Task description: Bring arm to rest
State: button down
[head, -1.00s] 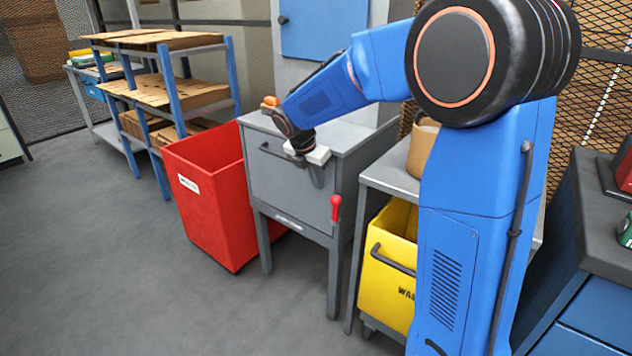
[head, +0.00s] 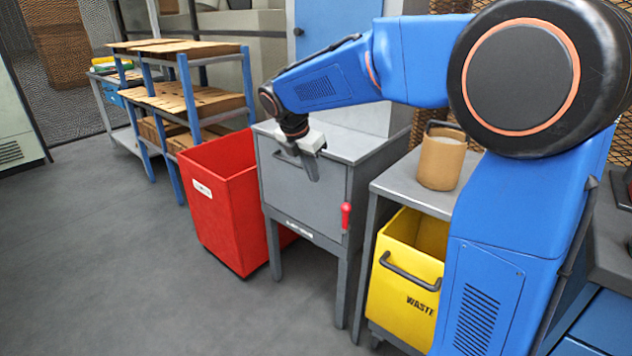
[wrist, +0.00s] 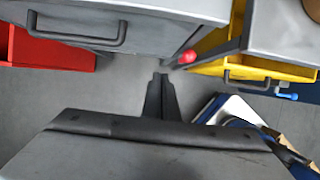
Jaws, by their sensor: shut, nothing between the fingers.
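My gripper (head: 312,170) hangs at the end of my blue arm, pointing down, in front of the grey cabinet (head: 303,196) in the head view. In the wrist view my gripper (wrist: 161,78) has its dark fingers together with nothing between them. The grey cabinet's front and handle (wrist: 75,28) show at the top of the wrist view. The red lever (head: 346,215) on the cabinet's right side is near my gripper, and it also shows in the wrist view (wrist: 187,57).
A red bin (head: 222,215) stands left of the cabinet. A yellow waste bin (head: 402,285) sits under a grey table (head: 395,184) that holds a tan container (head: 441,160). A shelf rack (head: 190,95) with brown sheets stands at the back left. The floor in front is clear.

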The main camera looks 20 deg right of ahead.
jog(key=s+d+r+m+y, duration=0.1)
jog(key=s+d+m, duration=0.2)
jog(key=s+m, duration=0.5)
jog(key=s+d+m+y, duration=0.1)
jog(key=s+d+m, duration=0.3)
jog(key=s, duration=0.7)
jog(key=s+f+m+t, duration=0.1)
jog(key=s+f+m, duration=0.2)
jog(key=s+m, duration=0.3)
jog(key=s+f+m+t+y, duration=0.1)
jog(key=s+f+m, duration=0.2)
jog(key=s+m, duration=0.3)
jog(key=s, duration=0.4)
jog(key=shift+s+d+f+m+y, duration=0.2)
jog(key=shift+d+f+m+y, duration=0.1)
jog(key=shift+d+m, duration=0.1)
